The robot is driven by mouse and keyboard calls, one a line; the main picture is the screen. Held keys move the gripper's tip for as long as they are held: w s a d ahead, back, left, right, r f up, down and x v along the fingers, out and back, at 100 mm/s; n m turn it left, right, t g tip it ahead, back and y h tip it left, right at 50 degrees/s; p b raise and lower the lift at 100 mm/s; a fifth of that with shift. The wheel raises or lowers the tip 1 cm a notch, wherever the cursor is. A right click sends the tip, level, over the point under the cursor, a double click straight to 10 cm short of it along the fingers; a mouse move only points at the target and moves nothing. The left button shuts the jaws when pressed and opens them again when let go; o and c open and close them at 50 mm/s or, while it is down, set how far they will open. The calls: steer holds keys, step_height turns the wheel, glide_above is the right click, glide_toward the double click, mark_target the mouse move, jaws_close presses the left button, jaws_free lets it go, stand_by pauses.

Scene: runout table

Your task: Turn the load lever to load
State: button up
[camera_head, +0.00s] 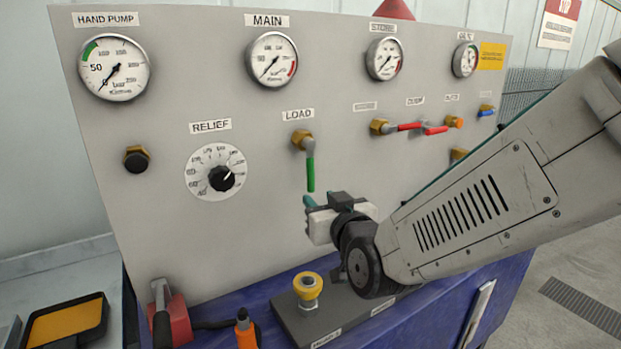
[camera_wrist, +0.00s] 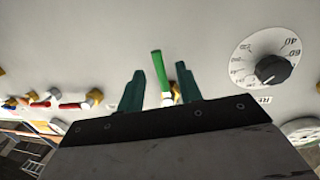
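The load lever (camera_head: 310,172) has a green handle and hangs straight down from a brass valve under the LOAD label (camera_head: 298,114). My gripper (camera_head: 308,202) is just below and in front of the handle's lower end in the head view. In the wrist view the green handle (camera_wrist: 159,70) shows between the two teal fingers of my gripper (camera_wrist: 158,82). The fingers are apart, with a gap on each side of the handle. I cannot tell from these views how deep the handle sits between them.
The relief dial (camera_head: 215,172) is left of the lever. Red-handled levers (camera_head: 410,127) are to the right. Below stand a yellow knob (camera_head: 308,286) on a grey plate, a red block (camera_head: 172,318) and an orange-tipped tool (camera_head: 245,330). Gauges line the panel top.

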mark_target(312, 180)
steer(key=shift+t, duration=0.4)
steer(key=x, duration=0.2)
steer(key=r+x, duration=0.1)
steer(key=x, duration=0.5)
steer(key=shift+d+r, duration=0.15)
steer(key=shift+r, duration=0.15)
jaws_close()
